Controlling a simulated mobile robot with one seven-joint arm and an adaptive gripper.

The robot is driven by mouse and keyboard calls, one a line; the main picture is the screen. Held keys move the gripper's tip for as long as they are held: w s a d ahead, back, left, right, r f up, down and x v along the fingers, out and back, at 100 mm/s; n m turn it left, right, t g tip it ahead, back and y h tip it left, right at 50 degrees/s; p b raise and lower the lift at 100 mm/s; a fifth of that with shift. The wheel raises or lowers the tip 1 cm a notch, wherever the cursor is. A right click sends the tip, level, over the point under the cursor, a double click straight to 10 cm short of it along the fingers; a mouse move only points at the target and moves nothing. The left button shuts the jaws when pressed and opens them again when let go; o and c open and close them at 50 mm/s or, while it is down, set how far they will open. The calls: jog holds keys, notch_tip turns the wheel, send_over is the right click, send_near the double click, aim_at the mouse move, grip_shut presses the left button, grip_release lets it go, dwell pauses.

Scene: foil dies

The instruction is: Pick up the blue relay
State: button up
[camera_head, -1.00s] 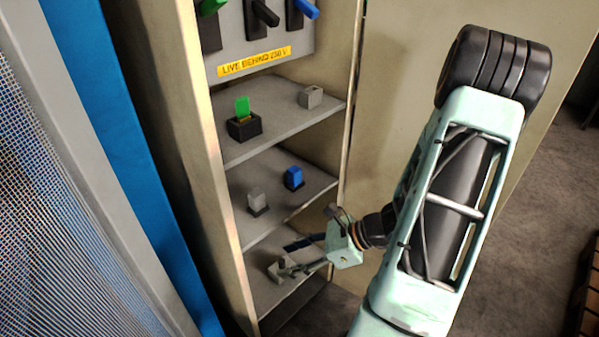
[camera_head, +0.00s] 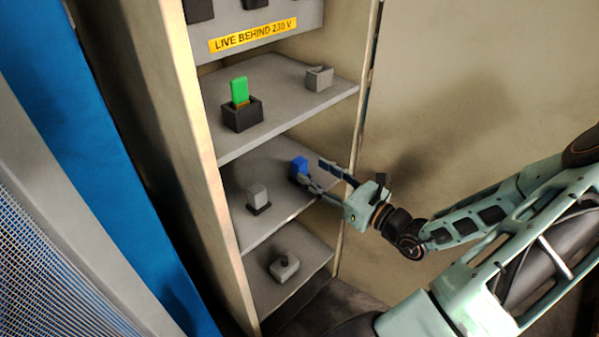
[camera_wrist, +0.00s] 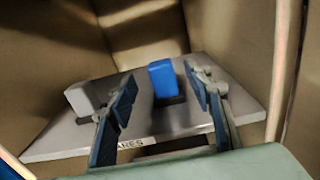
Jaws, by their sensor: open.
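The blue relay (camera_head: 299,167) stands upright on the middle shelf (camera_head: 283,207) of the cabinet, toward its right side. In the wrist view the blue relay (camera_wrist: 162,77) sits on a dark base, ahead of the fingers and between them in the picture, closer to the right finger. My gripper (camera_head: 315,173) is open and empty, reaching in from the right at the height of that shelf. In the wrist view its two fingers (camera_wrist: 163,100) are spread wide. Whether a finger touches the relay cannot be told.
A grey relay (camera_head: 257,195) stands left of the blue one on the same shelf. The shelf above holds a green relay (camera_head: 239,90) in a black socket and a grey open box (camera_head: 319,78). A grey block (camera_head: 284,266) lies on the bottom shelf. The cabinet's right wall (camera_head: 366,100) is close to my gripper.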

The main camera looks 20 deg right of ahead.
aim_at(304, 165)
jog(key=b+x, duration=0.2)
jog(key=x, duration=0.4)
jog(key=shift+w+f, duration=0.1)
jog(key=shift+w, duration=0.15)
jog(key=shift+c, duration=0.2)
grip_shut()
